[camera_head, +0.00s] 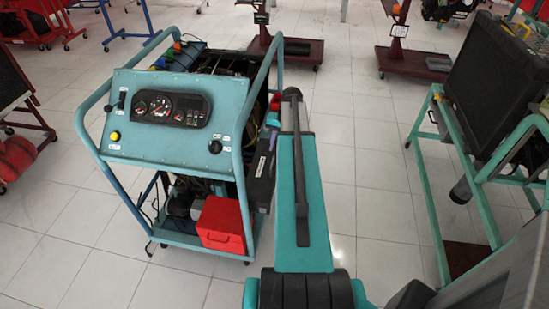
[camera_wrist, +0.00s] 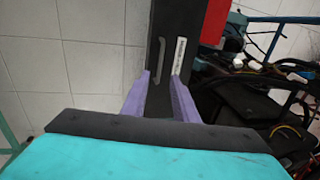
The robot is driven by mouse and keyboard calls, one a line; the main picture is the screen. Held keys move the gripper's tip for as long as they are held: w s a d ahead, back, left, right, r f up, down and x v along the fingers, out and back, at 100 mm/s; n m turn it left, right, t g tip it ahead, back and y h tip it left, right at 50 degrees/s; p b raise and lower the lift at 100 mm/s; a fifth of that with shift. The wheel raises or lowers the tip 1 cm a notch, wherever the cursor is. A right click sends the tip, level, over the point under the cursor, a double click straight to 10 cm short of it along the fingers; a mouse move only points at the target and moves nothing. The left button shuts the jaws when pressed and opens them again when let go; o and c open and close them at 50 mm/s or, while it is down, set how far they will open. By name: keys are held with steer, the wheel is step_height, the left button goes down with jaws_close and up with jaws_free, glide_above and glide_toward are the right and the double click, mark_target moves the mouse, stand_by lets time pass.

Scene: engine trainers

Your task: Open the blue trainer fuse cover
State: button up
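The blue trainer (camera_head: 165,82) stands left of centre in the head view, with gauges on its sloped panel. In the wrist view a black cover (camera_wrist: 165,25) with a slim dark handle (camera_wrist: 158,62) and a white label strip (camera_wrist: 179,55) lies straight ahead; I take it for the fuse cover, and it looks shut. My gripper (camera_wrist: 160,98) is open, its two purple fingers spread toward the cover, one on each side of the handle's line.
A red box (camera_head: 221,226) sits on the trainer's lower shelf. Cables and hoses (camera_wrist: 285,80) crowd the right of the wrist view. A green-framed stand with a black panel (camera_head: 492,85) is at right. Tiled floor (camera_head: 370,180) between is clear.

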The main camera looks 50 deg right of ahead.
steer(key=p, duration=0.2)
glide_above(274, 168)
steer(key=shift+f, duration=3.95)
jaws_close()
